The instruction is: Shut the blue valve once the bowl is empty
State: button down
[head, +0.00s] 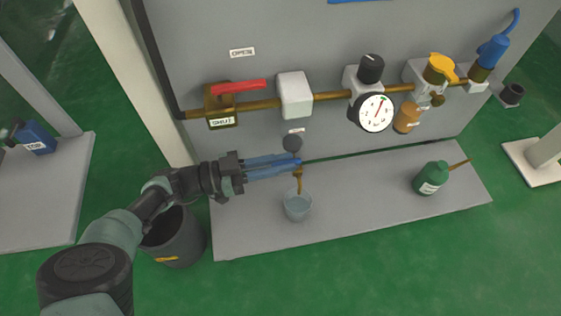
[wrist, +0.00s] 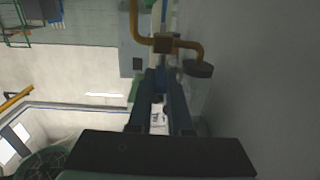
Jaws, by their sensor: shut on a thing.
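My gripper (head: 292,163), with long blue fingers, reaches in from the left in the head view. Its tips are closed at the small blue valve (head: 297,161) above a brass spout (head: 298,178). The handle is mostly covered by the fingertips, so its turn angle cannot be told. A clear, pale cup (head: 297,205) stands on the grey shelf under the spout. Any liquid in it cannot be made out. A dark round part (head: 292,143) sits just above the valve, below a white block (head: 294,94). In the wrist view the fingers (wrist: 162,82) point toward brass piping (wrist: 163,44).
A red lever (head: 238,87), a gauge (head: 376,112), an amber container (head: 407,117) and a blue-topped fitting (head: 492,52) line the brass pipe above. A green bottle (head: 431,178) stands right on the shelf (head: 355,210). A grey bin (head: 176,238) stands below my arm.

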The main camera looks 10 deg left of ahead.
jog(key=shift+a+f+m+g, duration=0.15)
jog(key=shift+m+g, duration=0.15)
jog(key=shift+g, duration=0.2)
dwell(0.3)
jog(key=c, duration=0.9)
grip_release()
jog(key=shift+o, duration=0.3)
jog(key=shift+w, duration=0.1)
jog(key=shift+d+r+n+t, duration=0.25)
jog(key=shift+n+t, duration=0.25)
jog(key=shift+t, duration=0.3)
